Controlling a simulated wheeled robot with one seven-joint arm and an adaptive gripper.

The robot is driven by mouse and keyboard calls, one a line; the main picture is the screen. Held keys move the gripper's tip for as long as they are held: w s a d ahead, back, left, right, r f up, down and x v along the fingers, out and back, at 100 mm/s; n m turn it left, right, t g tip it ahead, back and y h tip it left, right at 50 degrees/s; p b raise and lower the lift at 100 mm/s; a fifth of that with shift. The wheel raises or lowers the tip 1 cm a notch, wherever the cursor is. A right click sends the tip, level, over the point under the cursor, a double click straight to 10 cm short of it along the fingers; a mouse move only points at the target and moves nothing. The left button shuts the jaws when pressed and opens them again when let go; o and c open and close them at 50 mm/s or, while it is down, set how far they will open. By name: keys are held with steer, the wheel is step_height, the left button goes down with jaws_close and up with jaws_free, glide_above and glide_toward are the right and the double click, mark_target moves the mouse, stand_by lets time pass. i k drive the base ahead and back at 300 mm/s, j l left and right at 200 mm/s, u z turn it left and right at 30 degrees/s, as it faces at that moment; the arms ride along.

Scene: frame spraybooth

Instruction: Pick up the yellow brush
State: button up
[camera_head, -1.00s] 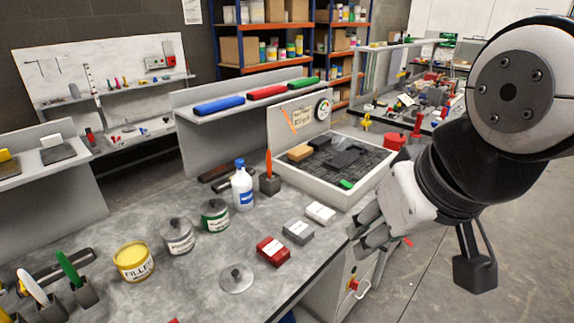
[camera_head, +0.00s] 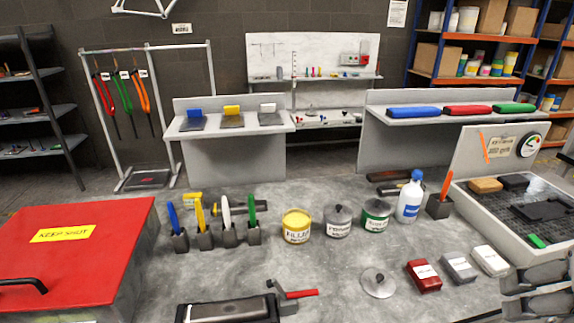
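A yellow-handled tool, which looks like the yellow brush (camera_head: 199,213), stands upright in a dark holder (camera_head: 205,240) on the left of the grey bench. It is second in a row, between a blue one (camera_head: 173,217) and a white one (camera_head: 226,211), with a green one (camera_head: 252,207) at the right end. Its lower end is hidden in the holder. My gripper (camera_head: 507,294) shows in part at the lower right edge, far to the right of the brush. I cannot tell how far apart its fingers are.
Filler tin (camera_head: 297,227), other tins, a white bottle (camera_head: 409,197) and small red, grey and white blocks stand right of the holders. A red-lidded box (camera_head: 90,260) is at left, a black tray (camera_head: 228,310) in front.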

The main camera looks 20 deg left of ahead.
mark_target(199, 213)
steer(key=u, duration=1.35)
